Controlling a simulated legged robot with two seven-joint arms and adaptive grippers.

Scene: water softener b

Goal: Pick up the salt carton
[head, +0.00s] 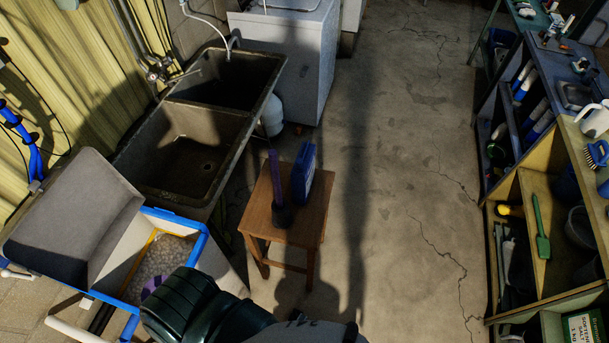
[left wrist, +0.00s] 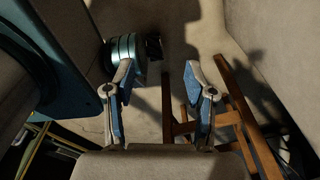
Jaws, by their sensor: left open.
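A green-and-white carton (head: 583,328) with printed lettering, seemingly the salt carton, stands low on the right-hand shelf, cut off by the picture's bottom edge. I do not make it out in the left wrist view. My left gripper (left wrist: 160,75) shows in the left wrist view with its two blue-padded fingers spread apart and nothing between them. Wooden stool legs (left wrist: 225,115) show just beyond and to the right of it. The carton is far from the stool in the head view. My right gripper is not in view.
A wooden stool (head: 262,218) holds a blue upright container (head: 303,172) and a purple tube in a dark base (head: 278,192). An open bin (head: 200,222) with pellets stands at left, below a double sink (head: 185,150). Clear floor (head: 395,220) lies between stool and shelves.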

